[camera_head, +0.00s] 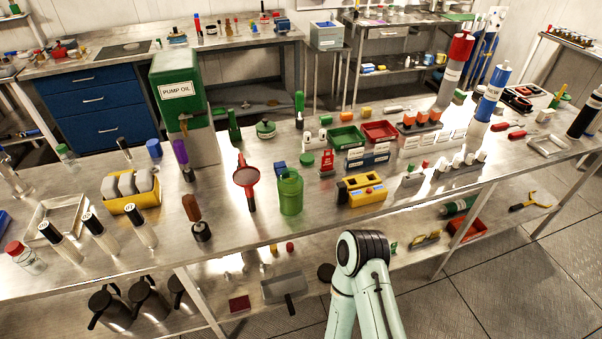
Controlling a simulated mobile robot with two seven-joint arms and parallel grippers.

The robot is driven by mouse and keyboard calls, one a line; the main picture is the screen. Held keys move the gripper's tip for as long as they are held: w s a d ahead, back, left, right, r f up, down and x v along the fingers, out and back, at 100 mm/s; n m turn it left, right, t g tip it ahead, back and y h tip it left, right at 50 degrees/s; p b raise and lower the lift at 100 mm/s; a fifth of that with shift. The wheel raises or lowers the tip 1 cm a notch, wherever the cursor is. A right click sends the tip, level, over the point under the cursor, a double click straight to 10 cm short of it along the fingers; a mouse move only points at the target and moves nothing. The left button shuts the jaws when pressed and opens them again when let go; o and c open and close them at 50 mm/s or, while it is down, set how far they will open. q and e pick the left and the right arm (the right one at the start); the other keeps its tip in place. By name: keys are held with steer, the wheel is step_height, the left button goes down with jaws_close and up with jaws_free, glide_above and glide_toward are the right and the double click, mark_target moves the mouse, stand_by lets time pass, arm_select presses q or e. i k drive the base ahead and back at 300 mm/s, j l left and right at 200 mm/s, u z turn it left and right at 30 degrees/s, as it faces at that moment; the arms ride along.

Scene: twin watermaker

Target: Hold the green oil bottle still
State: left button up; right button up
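A wide green bottle (290,194) with a short neck stands upright on the steel bench, right of a red funnel (246,178). A slim dark green bottle (234,126) stands upright farther back, beside the green PUMP OIL container (178,78). No label shows which of the two bottles is the oil bottle. Nothing of mine touches either one. Neither of my grippers shows. Only pale green arm links of mine with a black joint show at the bottom centre, in front of the bench.
A yellow box with buttons (361,190) stands just right of the wide bottle. A green tray (346,138) and a red tray (380,132) lie behind it. White-and-black bottles (101,233) stand at left. Bare bench lies in front of the wide bottle.

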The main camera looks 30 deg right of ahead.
mark_target(290, 183)
steer(key=k+l+u, duration=0.15)
steer(key=l, duration=0.3)
steer(key=k+l+u, duration=0.15)
steer(key=l, duration=0.3)
steer(key=k+l+u, duration=0.15)
steer(key=l, duration=0.3)
steer(key=k+l+u, duration=0.15)
steer(key=l, duration=0.3)
steer(key=k+l+u, duration=0.15)
steer(key=l, duration=0.25)
steer(key=k+l+u, duration=0.15)
steer(key=k+l, duration=0.1)
steer(key=l, duration=0.1)
